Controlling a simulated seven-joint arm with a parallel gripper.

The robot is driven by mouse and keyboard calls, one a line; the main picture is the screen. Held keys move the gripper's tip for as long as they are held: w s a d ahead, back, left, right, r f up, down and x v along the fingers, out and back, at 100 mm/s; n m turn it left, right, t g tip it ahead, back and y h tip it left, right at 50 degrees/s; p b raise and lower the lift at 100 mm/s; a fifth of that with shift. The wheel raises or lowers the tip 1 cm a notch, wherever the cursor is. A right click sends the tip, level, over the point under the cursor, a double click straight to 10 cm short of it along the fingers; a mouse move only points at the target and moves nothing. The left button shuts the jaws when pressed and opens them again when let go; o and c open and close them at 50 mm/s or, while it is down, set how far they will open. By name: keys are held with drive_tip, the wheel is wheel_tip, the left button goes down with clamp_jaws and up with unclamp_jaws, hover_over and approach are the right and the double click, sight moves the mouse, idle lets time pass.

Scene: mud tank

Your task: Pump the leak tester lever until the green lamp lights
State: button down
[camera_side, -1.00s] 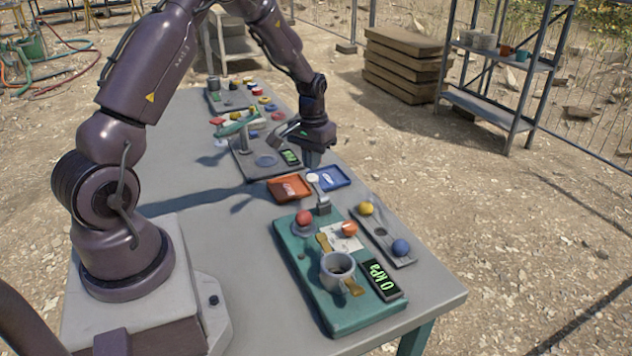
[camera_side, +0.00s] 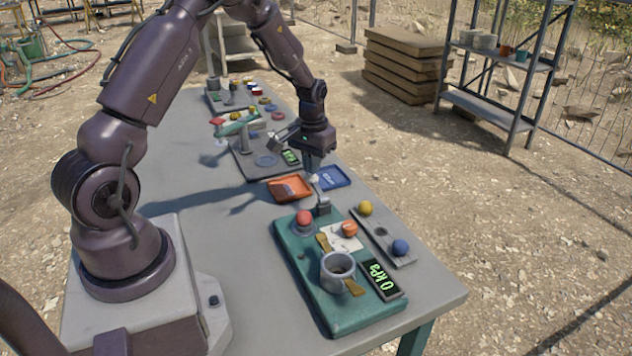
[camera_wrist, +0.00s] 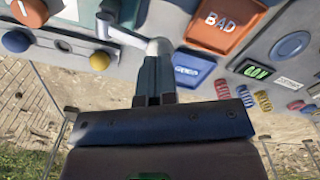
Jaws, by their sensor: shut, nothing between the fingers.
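The leak tester has a teal base (camera_side: 345,318) with a grey cup (camera_side: 337,270), a red dome (camera_side: 303,217) and a display (camera_side: 382,279) reading 0 kPa. Its lever (camera_side: 322,203) stands at the far end of the base, with a pale rounded tip. My gripper (camera_side: 311,168) is shut and empty, pointing down just above and beside the lever tip. In the wrist view the fingers (camera_wrist: 154,75) overlap the pale lever tip (camera_wrist: 160,47); I cannot tell whether they touch. I cannot make out a lit green lamp in either view.
An orange tray (camera_side: 275,190) marked BAD and a blue tray (camera_side: 344,178) lie close to the lever. A grey strip (camera_side: 396,252) with yellow and blue balls lies right of the base. Another grey panel (camera_side: 243,165) with a display lies behind. The table's left side is clear.

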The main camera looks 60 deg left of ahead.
sight(312, 177)
drive_tip(key=shift+f, duration=2)
drive_tip(key=shift+r, duration=1.95)
drive_tip(key=shift+f, duration=1.85)
drive_tip(key=shift+r, duration=1.85)
drive_tip(key=shift+f, duration=0.15)
